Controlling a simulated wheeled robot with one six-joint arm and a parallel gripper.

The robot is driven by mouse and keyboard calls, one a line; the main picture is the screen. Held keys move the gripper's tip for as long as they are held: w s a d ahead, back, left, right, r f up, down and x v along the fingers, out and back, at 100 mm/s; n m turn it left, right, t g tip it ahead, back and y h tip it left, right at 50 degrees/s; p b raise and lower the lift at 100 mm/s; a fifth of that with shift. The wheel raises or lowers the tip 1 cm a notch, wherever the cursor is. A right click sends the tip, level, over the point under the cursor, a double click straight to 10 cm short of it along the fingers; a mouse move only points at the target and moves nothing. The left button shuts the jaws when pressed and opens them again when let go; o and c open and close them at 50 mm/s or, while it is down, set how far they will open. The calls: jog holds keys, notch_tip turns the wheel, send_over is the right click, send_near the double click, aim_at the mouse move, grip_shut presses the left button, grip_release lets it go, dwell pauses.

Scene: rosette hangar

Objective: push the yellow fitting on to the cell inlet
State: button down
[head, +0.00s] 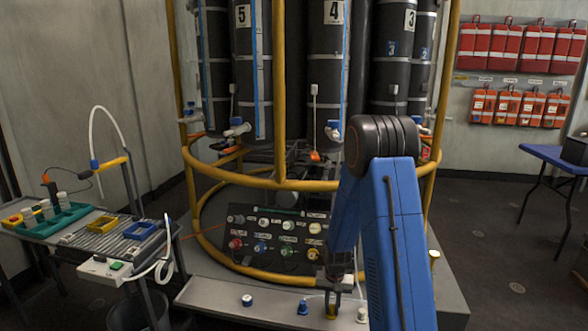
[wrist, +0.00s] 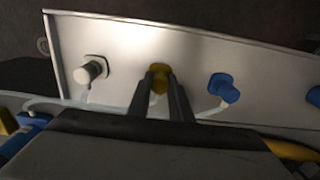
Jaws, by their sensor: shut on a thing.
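The yellow fitting (head: 332,309) is at the tray-like shelf at the front of the rig, between a blue and a white fitting. In the wrist view the yellow fitting (wrist: 159,78) shows between the fingertips. My gripper (wrist: 160,84) is shut on it, pointing down; in the head view my gripper (head: 334,287) is partly dark. Whether the fitting touches the shelf is hard to tell. A dark panel (head: 273,270) behind has several labelled coloured ports. I cannot tell which one is the cell inlet; my arm hides the panel's right side.
The pale shelf (head: 205,291) also holds a blue fitting (head: 303,307), a white one (head: 362,315) and a blue-topped one (head: 246,300). Thin tubing lies near them. A yellow rail (head: 290,184) curves above the panel. A tool cart (head: 65,233) stands left.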

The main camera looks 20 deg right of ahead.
aim_at(332, 306)
jog(key=shift+r, duration=0.1)
jog(key=shift+r, duration=2.85)
jog(key=shift+w, duration=0.1)
jog(key=w+a+r+n+t+h, duration=0.1)
jog(key=w+a+r+n+h, duration=0.2)
jog(key=w+n, duration=0.35)
jog(key=w+a+r+n+t+h, duration=0.1)
jog(key=w+a+r+n+h, duration=0.2)
jog(key=w, duration=0.7)
jog(key=w+a+r+n+t, duration=0.85)
jog(key=w+a+r, duration=0.35)
jog(key=w+a, duration=0.25)
jog(key=shift+g, duration=0.45)
jog(key=shift+d+x, duration=0.2)
jog(key=shift+x, duration=1.4)
jog(key=shift+d+x, duration=0.15)
jog(key=shift+x, duration=1.4)
